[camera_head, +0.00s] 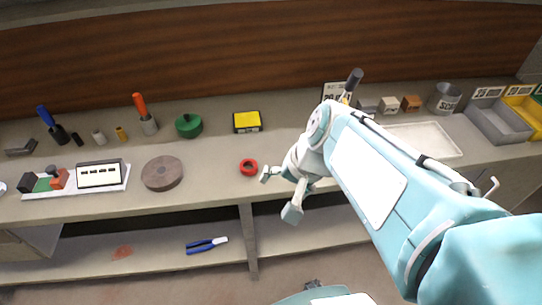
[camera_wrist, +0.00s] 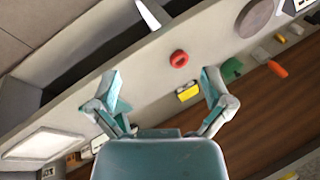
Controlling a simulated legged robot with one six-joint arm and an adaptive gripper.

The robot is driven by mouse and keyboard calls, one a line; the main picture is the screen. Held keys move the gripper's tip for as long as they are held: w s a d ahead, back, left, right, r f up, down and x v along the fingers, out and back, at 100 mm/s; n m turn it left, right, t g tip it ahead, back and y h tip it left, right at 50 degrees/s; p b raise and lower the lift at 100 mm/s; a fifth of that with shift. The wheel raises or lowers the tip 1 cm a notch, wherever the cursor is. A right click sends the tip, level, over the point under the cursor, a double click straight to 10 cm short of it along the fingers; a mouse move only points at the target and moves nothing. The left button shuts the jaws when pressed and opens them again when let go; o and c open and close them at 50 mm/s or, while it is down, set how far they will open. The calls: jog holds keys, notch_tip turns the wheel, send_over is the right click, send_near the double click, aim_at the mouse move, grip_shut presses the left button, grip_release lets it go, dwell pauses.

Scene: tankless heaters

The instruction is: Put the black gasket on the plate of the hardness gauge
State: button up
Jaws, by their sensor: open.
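I cannot make out a black gasket for certain in either view. No part is plainly a hardness gauge; a white base with red, black and green blocks (camera_head: 45,182) and a white panel with dark marks (camera_head: 100,174) stand at the left of the bench. A red ring (camera_head: 249,167) lies near the bench's front edge; it also shows in the wrist view (camera_wrist: 179,59), beyond and between the fingers. My gripper (camera_head: 279,194) is open and empty, right of the red ring in the head view. Its spread fingers show in the wrist view (camera_wrist: 163,88).
A brown disc (camera_head: 162,174), green round piece (camera_head: 189,125) and yellow-topped box (camera_head: 247,121) stand on the bench. A white tray (camera_head: 432,140), scrap bucket (camera_head: 444,98) and grey bin (camera_head: 499,121) are right. Blue-handled pliers (camera_head: 205,245) lie on the lower shelf.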

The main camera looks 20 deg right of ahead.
jog(key=shift+s+a+r+n+t+h, duration=0.2)
jog(key=shift+s+r+n+t+h, duration=0.3)
jog(key=shift+n, duration=0.65)
jog(key=shift+s+a+r+n+t+h, duration=0.2)
jog(key=shift+s+r+n+h, duration=0.35)
jog(key=shift+r+n, duration=0.5)
jog(key=shift+s+a+r+n+t+h, duration=0.3)
jog(key=shift+s+r+n, duration=0.3)
jog(key=shift+n, duration=0.6)
